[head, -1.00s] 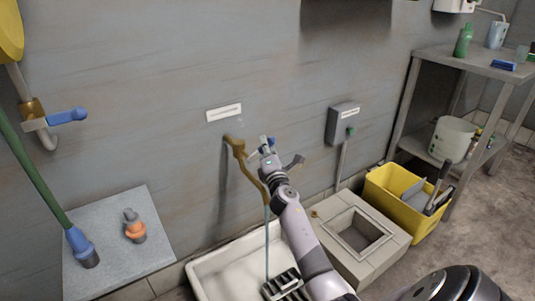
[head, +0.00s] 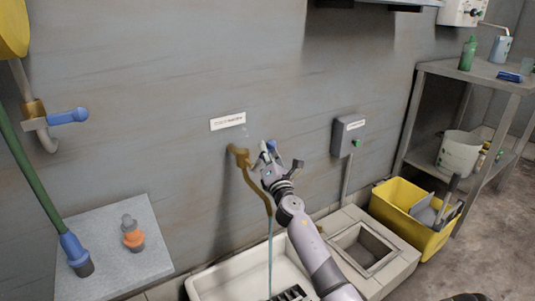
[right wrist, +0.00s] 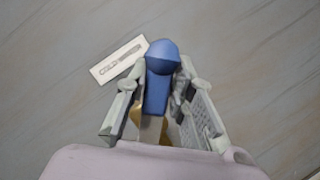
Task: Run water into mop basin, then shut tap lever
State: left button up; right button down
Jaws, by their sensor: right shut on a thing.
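The brass tap (head: 244,160) sticks out of the wall under a white label, and its spout curves down over the mop basin. Its blue lever (head: 271,146) is mostly hidden by my right gripper (head: 268,160). The right wrist view shows the blue lever (right wrist: 160,75) between the two fingers of my right gripper (right wrist: 155,100), which is shut on it. A thin bluish stream of water (head: 270,245) falls from the spout into the white mop basin (head: 225,283). A dark grate (head: 290,293) lies in the basin. My left gripper is not in view.
Another tap with a blue lever (head: 68,117) is at the left wall, above a grey slab (head: 110,265) bearing an orange-and-grey fitting (head: 132,235). A square floor sink (head: 365,250), yellow bin (head: 415,215) and metal shelf (head: 465,72) stand right.

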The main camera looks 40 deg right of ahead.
jog(key=shift+f, duration=0.1)
jog(key=c, duration=1.3)
grip_release()
jog(key=shift+s, duration=0.1)
jog(key=v, duration=1.1)
jog(key=shift+s+a, duration=0.15)
jog(key=shift+s, duration=0.25)
